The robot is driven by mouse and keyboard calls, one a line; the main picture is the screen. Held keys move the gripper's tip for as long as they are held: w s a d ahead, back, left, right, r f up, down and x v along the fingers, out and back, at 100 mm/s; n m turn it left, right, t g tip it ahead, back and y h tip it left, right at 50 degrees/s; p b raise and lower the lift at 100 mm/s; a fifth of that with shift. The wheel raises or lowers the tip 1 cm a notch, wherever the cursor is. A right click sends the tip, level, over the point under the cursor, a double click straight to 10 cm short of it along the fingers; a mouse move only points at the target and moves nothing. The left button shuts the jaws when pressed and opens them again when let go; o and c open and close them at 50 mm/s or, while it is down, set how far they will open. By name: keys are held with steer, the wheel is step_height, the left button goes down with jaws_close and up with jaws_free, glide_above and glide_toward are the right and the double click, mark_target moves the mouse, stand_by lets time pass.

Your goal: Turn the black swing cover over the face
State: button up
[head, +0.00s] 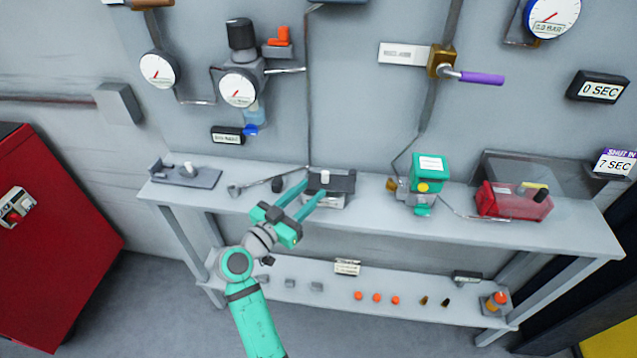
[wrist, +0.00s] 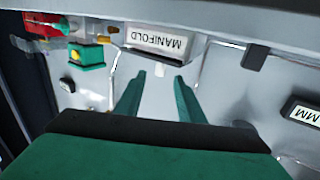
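A small grey manifold block (head: 322,202) sits on the bench, with a dark flat plate (head: 342,184) on top that looks like the black swing cover. A pale knob (head: 325,176) stands up at the plate. In the wrist view, the block's white label (wrist: 158,41) reads MANIFOLD upside down. My gripper (head: 313,190) reaches in from the front left, fingertips by the block. In the wrist view, my gripper (wrist: 159,76) has its fingers apart with nothing clearly between them. I cannot tell whether it touches the cover. The face is not clearly visible.
A green actuator (head: 430,172) stands right of the block, and a red box (head: 512,202) farther right. A metal lever (head: 250,186) lies left. A grey bracket (head: 186,175) sits at the bench's left end. Gauges and pipes cover the wall behind.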

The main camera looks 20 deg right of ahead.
steer(key=shift+v, duration=1.3)
